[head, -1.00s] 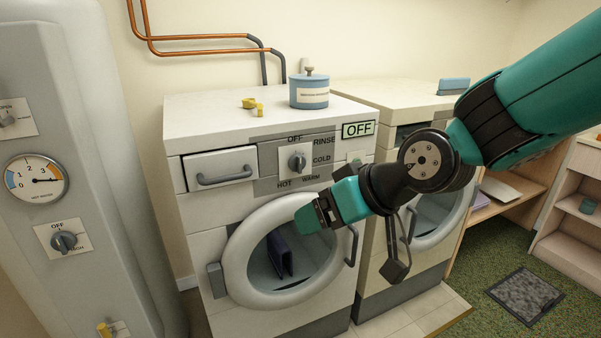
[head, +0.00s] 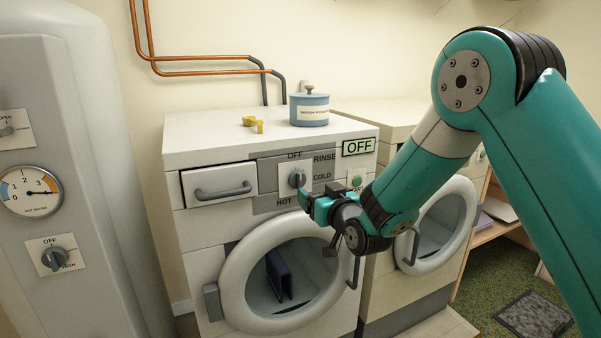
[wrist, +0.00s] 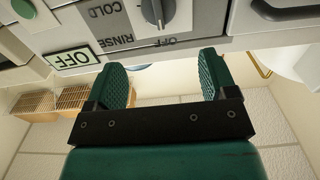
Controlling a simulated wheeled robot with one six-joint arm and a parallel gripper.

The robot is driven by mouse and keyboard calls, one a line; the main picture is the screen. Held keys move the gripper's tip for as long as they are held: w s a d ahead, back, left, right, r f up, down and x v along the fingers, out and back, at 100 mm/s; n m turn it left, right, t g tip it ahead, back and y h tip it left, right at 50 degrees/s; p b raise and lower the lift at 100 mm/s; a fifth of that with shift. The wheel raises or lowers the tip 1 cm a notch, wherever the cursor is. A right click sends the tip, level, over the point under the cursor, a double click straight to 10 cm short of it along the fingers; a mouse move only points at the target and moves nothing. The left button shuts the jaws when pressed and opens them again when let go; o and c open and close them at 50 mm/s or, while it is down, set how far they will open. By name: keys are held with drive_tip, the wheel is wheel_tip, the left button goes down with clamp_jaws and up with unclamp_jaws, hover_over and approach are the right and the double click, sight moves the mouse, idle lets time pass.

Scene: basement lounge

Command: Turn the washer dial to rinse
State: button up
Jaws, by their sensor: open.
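The washer (head: 205,226) is a white front loader with a round door. Its grey dial (head: 297,179) sits on the front panel, with OFF above it, RINSE at upper right, COLD at right and HOT at lower left; WARM is hidden by my arm. The small display (head: 359,147) reads OFF. My gripper (head: 304,201) is just below and in front of the dial, open and empty. In the wrist view the panel appears upside down. The dial (wrist: 157,12) is at the top edge, partly cut off, beyond the open fingers (wrist: 163,68), apart from them.
A blue canister (head: 310,110) and small yellow pieces (head: 253,124) stand on the washer top. A drawer (head: 220,183) with a handle is left of the dial, a green start button (head: 357,181) right. A boiler (head: 75,180) stands left, a second machine right.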

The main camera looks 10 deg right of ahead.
sight(301, 178)
drive_tip(key=p+x, duration=0.1)
drive_tip(key=x, duration=1)
drive_tip(key=c, duration=0.9)
